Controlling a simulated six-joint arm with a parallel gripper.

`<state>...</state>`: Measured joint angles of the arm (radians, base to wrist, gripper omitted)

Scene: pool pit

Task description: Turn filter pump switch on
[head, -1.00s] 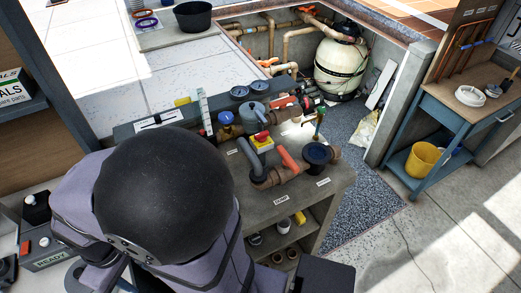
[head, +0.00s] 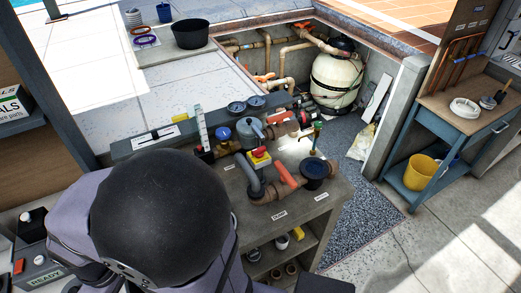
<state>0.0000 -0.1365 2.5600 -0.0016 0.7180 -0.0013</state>
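A yellow box with a red knob (head: 259,157) sits among the pipes on the grey bench (head: 215,178). It may be the filter pump switch, but no readable label confirms this. I cannot tell whether either one is on or off. My arm's large black joint and purple links fill the lower left and hide part of the bench. My gripper's fingers do not show.
Pipes with an orange-handled valve (head: 285,174) and a blue-capped fitting (head: 223,134) crowd the bench top. A cream filter tank (head: 336,82) stands in the pit behind. A blue side table (head: 444,124) with a yellow bucket (head: 420,171) is at right. The floor between is clear.

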